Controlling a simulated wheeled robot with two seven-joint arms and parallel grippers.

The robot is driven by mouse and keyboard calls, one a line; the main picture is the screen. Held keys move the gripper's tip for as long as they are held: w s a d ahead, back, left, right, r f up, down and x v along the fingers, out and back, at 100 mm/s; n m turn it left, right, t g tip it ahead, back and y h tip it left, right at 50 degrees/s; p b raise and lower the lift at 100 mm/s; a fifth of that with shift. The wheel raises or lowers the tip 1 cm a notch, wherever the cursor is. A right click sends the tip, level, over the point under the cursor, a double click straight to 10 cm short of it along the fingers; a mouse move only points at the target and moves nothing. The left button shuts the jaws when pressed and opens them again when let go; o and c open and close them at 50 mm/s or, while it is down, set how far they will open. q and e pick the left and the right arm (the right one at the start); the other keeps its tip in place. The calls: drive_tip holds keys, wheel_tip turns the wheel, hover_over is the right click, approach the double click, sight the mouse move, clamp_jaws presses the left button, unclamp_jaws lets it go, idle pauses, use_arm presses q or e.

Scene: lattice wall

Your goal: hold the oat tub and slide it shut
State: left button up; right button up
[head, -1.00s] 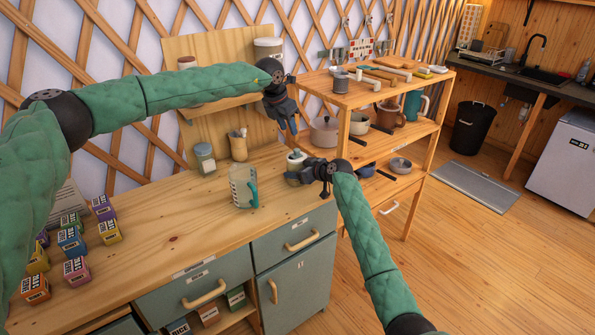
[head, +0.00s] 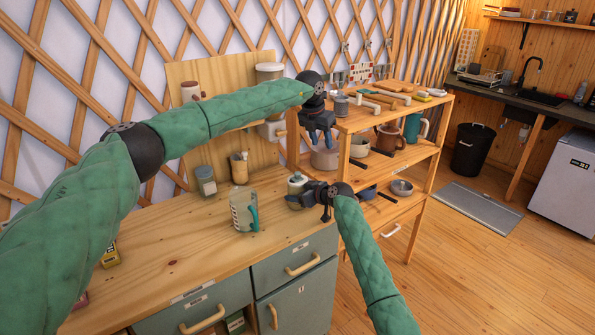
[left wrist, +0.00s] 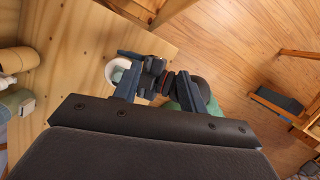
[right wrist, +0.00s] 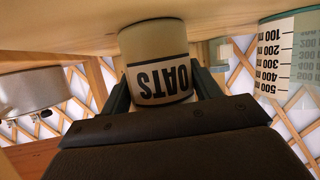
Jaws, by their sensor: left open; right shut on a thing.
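The oat tub (head: 297,184) is a small cream container standing near the right end of the wooden counter. In the right wrist view its black-bordered "OATS" label (right wrist: 160,80) shows upside down. My right gripper (head: 314,196) is shut on the tub, its fingers on both sides in the right wrist view (right wrist: 163,92). My left gripper (head: 318,132) is open and empty, above and slightly right of the tub. In the left wrist view the tub's round pale top (left wrist: 117,72) lies by the left fingertip; whether its lid is open is unclear. The left gripper also shows there (left wrist: 160,78).
A measuring jug (head: 243,210) with a teal handle stands left of the tub. A wooden shelf unit (head: 400,168) with pots and mugs is at the right.

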sight(297, 172)
use_arm(q)
drive_tip(key=w+a+n+g+y, duration=0.1)
drive_tip(key=a+n+g+y, duration=0.1)
drive_tip(key=a+n, duration=0.4)
drive_tip(key=shift+y, duration=0.4)
drive_tip(key=f, duration=0.3)
drive_tip(key=a+f, duration=0.1)
drive_tip(key=f, duration=0.7)
drive_tip(key=shift+s+a+f, duration=0.2)
drive_tip(key=shift+s+a, duration=0.1)
drive_tip(key=shift+a, duration=0.1)
drive_tip(key=shift+c, duration=0.2)
clamp_jaws()
